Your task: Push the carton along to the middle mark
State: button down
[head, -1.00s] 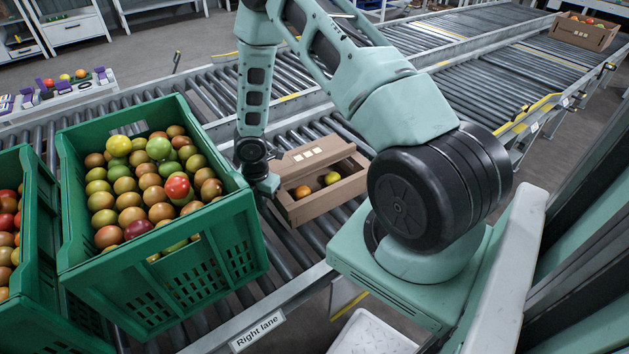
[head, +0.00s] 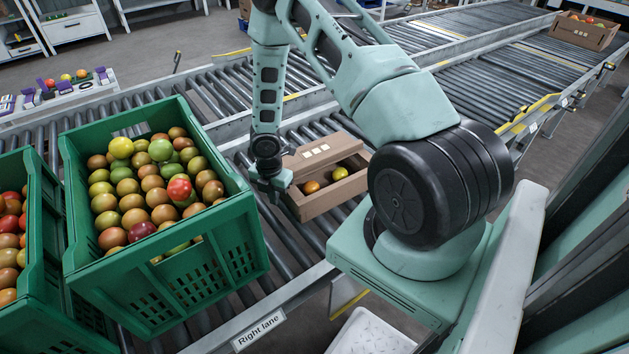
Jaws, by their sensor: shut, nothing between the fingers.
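The carton (head: 325,199) is a brown open box on the roller lane, with its lid flap raised at the back. An orange-red and a yellow tomato show inside. My arm hides part of its right end. My gripper (head: 275,188) is shut and empty, low over the rollers at the carton's left end. It appears to touch that end, but the exact contact is hard to see. I cannot make out a middle mark for certain.
A green crate (head: 165,262) full of tomatoes stands left of my gripper, with another green crate (head: 52,300) beyond it. A "Right lane" label (head: 258,331) is on the front rail. Another carton (head: 583,34) sits at the far right. Bare rollers show behind the carton.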

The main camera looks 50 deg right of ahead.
aim_at(313, 169)
jog(key=shift+s+d+p, duration=0.25)
jog(key=shift+d+p, duration=0.1)
jog(key=shift+d, duration=0.5)
jog(key=shift+s+d+r+p, duration=0.1)
jog(key=shift+s+d+p, duration=0.35)
jog(key=shift+d+p, duration=0.85)
jog(key=shift+s+d+r+p, duration=0.1)
jog(key=shift+s+d+p, duration=0.45)
jog(key=shift+d, duration=1.3)
jog(key=shift+s+d+p, duration=0.3)
jog(key=shift+d+p, duration=0.85)
jog(key=shift+d, duration=0.4)
jog(key=shift+s+d+p, duration=0.2)
jog(key=shift+d+p, duration=0.25)
jog(key=shift+d, duration=0.3)
jog(key=shift+s+d+f, duration=0.1)
jog(key=shift+d+f, duration=0.1)
jog(key=shift+d, duration=0.1)
jog(key=shift+d, duration=0.1)
